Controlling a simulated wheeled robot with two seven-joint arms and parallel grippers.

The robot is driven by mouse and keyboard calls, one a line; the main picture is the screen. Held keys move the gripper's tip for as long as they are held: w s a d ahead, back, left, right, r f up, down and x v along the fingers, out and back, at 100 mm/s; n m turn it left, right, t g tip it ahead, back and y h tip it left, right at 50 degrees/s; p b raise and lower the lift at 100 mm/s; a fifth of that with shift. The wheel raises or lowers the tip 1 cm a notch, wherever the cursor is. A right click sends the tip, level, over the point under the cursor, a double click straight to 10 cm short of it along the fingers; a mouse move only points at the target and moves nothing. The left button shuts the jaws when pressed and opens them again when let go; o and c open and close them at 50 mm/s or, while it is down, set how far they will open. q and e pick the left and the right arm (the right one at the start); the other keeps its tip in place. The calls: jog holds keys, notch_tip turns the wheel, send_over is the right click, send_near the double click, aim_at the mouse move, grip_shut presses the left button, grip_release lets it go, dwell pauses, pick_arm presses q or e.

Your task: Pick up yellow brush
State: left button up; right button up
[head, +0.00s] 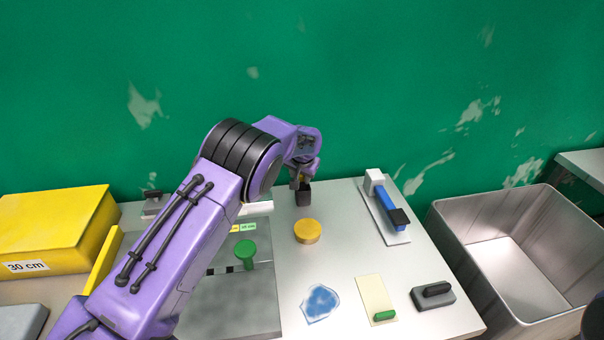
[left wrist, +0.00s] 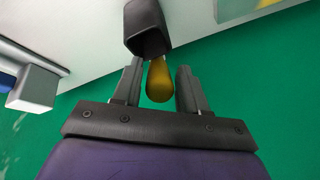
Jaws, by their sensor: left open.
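The yellow brush shows as a rounded yellow handle (left wrist: 158,82) in the left wrist view. Its other end meets a dark, box-shaped piece (left wrist: 147,28); I cannot tell whether that is a holder or part of the brush. In the head view this dark piece (head: 303,197) stands near the back edge of the table, and the handle is mostly hidden by my gripper. My left gripper (head: 301,184) is over it, open, with the handle between its fingers (left wrist: 160,85). A gap shows on the right side of the handle. My right gripper is not in view.
On the table are a yellow round lid (head: 308,231), a green knob (head: 246,252), a blue-handled tool (head: 389,207), a blue-stained cloth (head: 320,303) and a grey block (head: 433,297). A metal bin (head: 458,255) stands right, a yellow box (head: 50,230) left. The green wall (head: 400,80) is close behind.

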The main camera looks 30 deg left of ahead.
pick_arm(q)
jog(key=x, duration=0.2)
jog(key=shift+w+f, duration=0.25)
jog(key=shift+w, duration=0.15)
jog(key=shift+s+r, duration=0.2)
jog(key=shift+s, duration=0.15)
jog(key=shift+w, duration=0.1)
jog(key=c, duration=0.7)
jog(key=shift+c, duration=0.2)
